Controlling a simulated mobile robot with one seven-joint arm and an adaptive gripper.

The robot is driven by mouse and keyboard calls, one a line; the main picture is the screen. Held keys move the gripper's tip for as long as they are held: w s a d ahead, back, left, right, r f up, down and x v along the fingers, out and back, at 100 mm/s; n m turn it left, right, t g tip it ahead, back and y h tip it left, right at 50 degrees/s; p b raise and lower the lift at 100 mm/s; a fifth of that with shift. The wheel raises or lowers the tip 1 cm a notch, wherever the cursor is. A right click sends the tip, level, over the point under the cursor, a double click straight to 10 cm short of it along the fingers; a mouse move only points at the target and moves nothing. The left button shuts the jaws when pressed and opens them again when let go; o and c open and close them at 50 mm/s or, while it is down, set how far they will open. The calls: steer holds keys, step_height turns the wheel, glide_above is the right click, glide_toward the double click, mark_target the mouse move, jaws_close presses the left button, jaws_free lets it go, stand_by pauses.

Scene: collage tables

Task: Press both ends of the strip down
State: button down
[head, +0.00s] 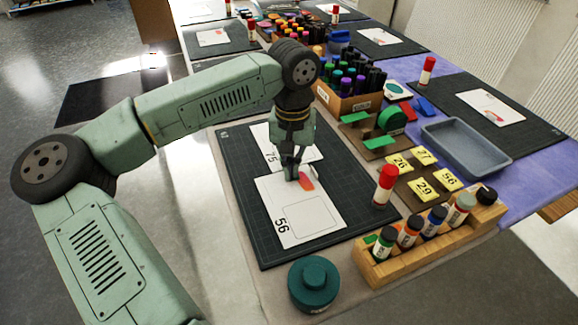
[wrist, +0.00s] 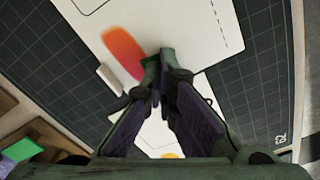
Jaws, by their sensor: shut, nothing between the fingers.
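Two white cards lie on a dark cutting mat (head: 262,252). The nearer card (head: 318,222) reads 56 and has a red-orange patch; the farther card (head: 264,134) reads 75. My gripper (head: 292,178) points down where the cards meet. In the wrist view, my fingertips (wrist: 159,68) are together and empty beside the red-orange patch (wrist: 122,52). A small green piece (wrist: 149,70), perhaps the strip, shows at the left fingertip. Its ends are mostly hidden by my fingers, so I cannot tell whether they lie flat. A small pale piece (wrist: 110,79) lies left of it.
A red-capped glue stick (head: 385,185) stands on the mat's right side. A wooden rack (head: 430,240) of bottles, yellow number tags (head: 422,188), a green tape roll (head: 391,120) and a grey tray (head: 466,146) lie to the right. A teal round container (head: 313,285) stands in front.

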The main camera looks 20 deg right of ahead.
steer(key=shift+r+p, duration=2.05)
steer(key=shift+r, duration=1.5)
